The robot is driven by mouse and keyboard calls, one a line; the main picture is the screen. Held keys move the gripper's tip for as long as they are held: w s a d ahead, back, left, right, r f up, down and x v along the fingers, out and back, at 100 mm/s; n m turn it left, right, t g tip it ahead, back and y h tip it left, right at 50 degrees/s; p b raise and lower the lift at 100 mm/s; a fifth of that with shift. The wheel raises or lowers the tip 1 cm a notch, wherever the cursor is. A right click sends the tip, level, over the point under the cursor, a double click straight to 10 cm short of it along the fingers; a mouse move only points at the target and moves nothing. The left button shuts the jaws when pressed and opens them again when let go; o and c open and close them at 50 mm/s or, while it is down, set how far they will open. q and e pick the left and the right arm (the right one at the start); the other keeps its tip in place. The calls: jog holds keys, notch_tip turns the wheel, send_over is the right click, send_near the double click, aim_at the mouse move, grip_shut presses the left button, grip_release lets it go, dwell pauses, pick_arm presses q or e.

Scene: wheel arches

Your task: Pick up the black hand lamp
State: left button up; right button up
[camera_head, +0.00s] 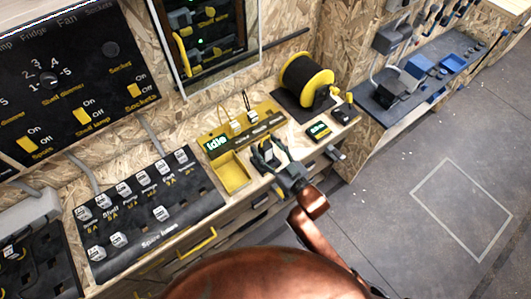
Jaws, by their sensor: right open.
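My right gripper (267,157) is over the bench, beside the yellow open tray (233,174). Its dark fingers are apart. A small dark shape between or just behind the fingers blends with them, and I cannot tell whether it is the black hand lamp. A small black item with yellow parts (343,110) stands at the bench's right end, apart from the gripper; I cannot tell whether this is the lamp. My left gripper is out of view.
A black and yellow cable reel (306,81) stands at the back of the bench. A small box with a green display (318,130) is right of the gripper. The floor (400,225) at right is clear.

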jog(key=shift+w+a, duration=0.1)
grip_shut()
dwell(0.7)
